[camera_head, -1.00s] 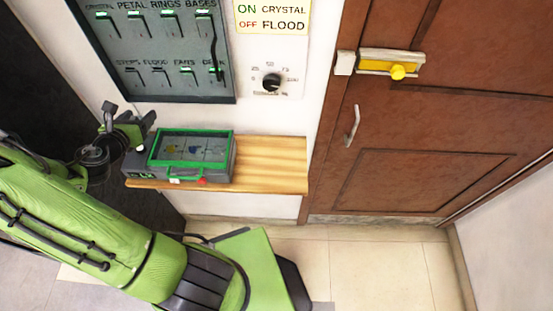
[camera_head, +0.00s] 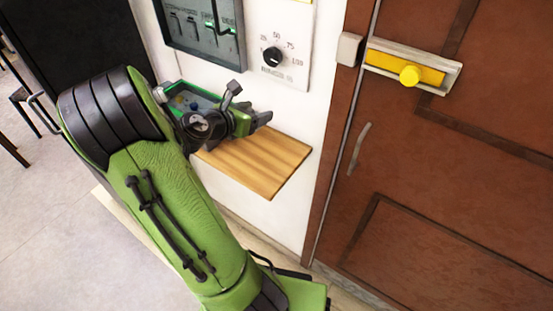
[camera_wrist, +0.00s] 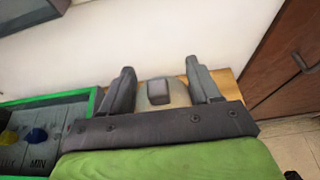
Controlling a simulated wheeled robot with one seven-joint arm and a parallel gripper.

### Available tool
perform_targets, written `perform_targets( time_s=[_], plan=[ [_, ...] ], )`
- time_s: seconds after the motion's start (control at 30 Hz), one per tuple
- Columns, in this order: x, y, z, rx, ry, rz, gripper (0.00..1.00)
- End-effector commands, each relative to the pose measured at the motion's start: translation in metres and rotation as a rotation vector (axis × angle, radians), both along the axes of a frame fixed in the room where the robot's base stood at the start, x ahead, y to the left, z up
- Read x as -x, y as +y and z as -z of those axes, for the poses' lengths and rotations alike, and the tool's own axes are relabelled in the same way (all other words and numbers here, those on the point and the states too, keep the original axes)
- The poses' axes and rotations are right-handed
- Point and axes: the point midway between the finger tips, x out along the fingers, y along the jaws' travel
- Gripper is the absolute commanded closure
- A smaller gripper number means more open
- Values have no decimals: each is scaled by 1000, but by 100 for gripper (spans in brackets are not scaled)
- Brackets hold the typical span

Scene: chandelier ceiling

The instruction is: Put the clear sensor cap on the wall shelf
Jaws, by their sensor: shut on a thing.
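My gripper (camera_head: 258,118) is above the wooden wall shelf (camera_head: 258,168), at the right of the box that stands there. In the wrist view my gripper (camera_wrist: 163,78) has its two grey fingers on either side of a pale, see-through cap with a grey block on it, the clear sensor cap (camera_wrist: 158,99). The fingers are shut on the cap. The shelf (camera_wrist: 231,84) shows as a wood strip behind the fingers. In the head view the cap is hidden by my gripper. I cannot tell the gap between cap and shelf.
A green-rimmed grey box (camera_head: 186,97) with coloured knobs takes the shelf's left part; it shows at the left of the wrist view (camera_wrist: 95,100). A dial panel (camera_head: 274,58) is on the wall above. A brown door (camera_head: 440,140) is at the right. The shelf's front right is bare.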

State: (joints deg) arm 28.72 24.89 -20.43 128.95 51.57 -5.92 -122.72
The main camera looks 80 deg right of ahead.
Motion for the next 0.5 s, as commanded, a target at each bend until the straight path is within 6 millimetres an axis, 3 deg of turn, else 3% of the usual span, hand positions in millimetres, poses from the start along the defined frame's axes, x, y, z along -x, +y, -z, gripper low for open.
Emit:
perform_targets(
  time_s=[0.03,0.1,0.4,0.5],
  plan=[
    [0,0,21,-6,6,0,67],
    [0,0,37,-4,5,0,67],
    [0,0,83,-4,2,1,67],
    [0,0,89,-1,1,1,67]
  ],
)
